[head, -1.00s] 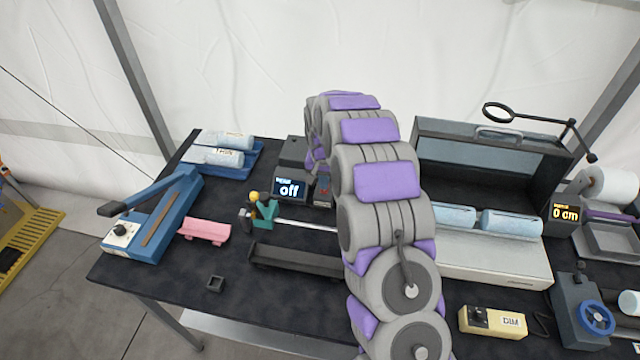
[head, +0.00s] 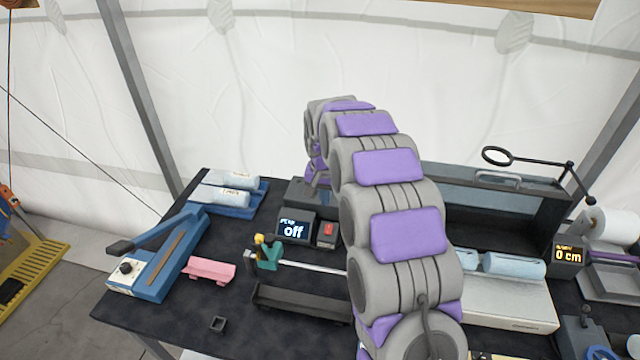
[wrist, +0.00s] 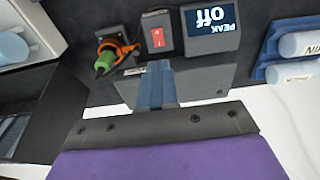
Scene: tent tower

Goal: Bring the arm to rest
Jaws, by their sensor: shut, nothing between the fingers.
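My gripper (wrist: 157,88) shows in the wrist view with its bluish fingers together and nothing between them. It is above the back of the dark table (head: 225,300), over a grey box (wrist: 205,82) behind the display that reads "off" (wrist: 211,17). In the head view my grey and purple arm reaches up and away over the table. The display (head: 294,229) and a red switch (head: 328,233) show just left of the arm. I cannot tell the gripper's exact height above the box.
A blue tray with rolls (head: 228,198), a blue lever sealer (head: 165,255) and a pink holder (head: 208,269) stand at left.

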